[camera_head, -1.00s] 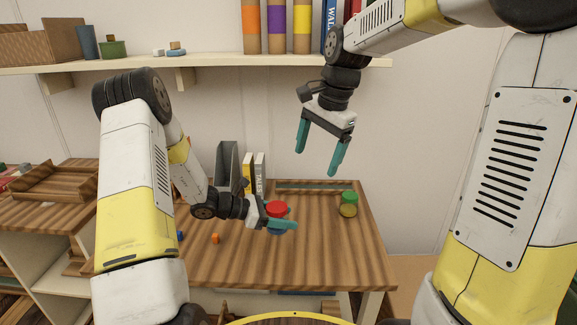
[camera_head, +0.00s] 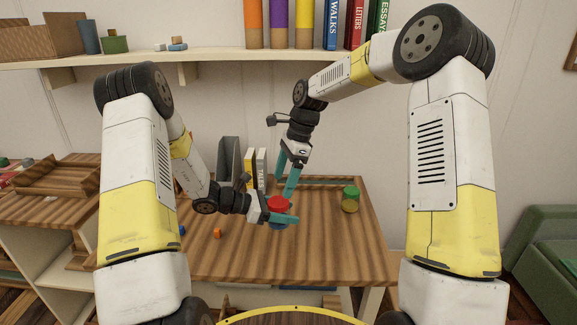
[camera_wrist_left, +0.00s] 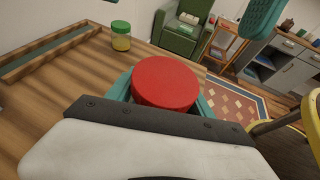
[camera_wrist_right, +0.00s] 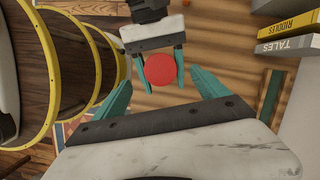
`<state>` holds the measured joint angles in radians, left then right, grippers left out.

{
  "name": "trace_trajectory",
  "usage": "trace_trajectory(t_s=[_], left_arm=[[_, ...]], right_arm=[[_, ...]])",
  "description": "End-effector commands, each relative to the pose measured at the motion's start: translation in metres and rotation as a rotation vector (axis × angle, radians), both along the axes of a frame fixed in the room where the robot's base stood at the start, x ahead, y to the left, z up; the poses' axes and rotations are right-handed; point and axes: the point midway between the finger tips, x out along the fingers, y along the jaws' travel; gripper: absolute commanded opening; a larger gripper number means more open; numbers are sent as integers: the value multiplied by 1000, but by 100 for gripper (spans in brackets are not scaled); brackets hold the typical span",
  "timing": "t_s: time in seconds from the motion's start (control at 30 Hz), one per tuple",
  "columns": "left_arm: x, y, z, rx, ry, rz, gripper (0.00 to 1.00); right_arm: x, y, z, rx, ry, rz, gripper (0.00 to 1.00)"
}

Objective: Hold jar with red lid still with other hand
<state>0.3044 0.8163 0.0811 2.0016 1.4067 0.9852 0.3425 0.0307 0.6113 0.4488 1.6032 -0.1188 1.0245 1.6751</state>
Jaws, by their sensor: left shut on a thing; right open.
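The jar with the red lid (camera_head: 278,203) stands at the middle of the plank table, and its lid fills the centre of the left wrist view (camera_wrist_left: 165,83). My left gripper (camera_head: 283,217) is shut on the jar from the left, with teal fingers on either side below the lid. My right gripper (camera_head: 289,177) is open just above and behind the lid, fingers pointing down. In the right wrist view the red lid (camera_wrist_right: 160,69) lies beyond and between my open fingertips, apart from them. The jar's body is mostly hidden.
A jar with a green lid (camera_head: 351,198) stands to the right on the table (camera_head: 330,250). Books (camera_head: 257,168) and a grey holder (camera_head: 229,160) stand behind my left gripper. A small orange block (camera_head: 217,232) lies to the left. The table's front right is clear.

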Motion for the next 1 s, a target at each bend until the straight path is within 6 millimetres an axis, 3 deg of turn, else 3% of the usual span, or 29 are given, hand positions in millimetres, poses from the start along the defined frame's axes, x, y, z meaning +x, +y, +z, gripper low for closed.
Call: trace_trajectory(t_s=[0.1, 0.3, 0.77, 1.0], left_arm=[[0, 0, 0, -1, 0, 0, 0], [0, 0, 0, -1, 0, 0, 0], [0, 0, 0, -1, 0, 0, 0], [0, 0, 0, -1, 0, 0, 0]], right_arm=[[-3, 7, -23, 0, 4, 2, 84], [-5, 14, -48, 0, 1, 3, 84], [-6, 17, -59, 0, -1, 2, 84], [-6, 17, -59, 1, -2, 1, 37]])
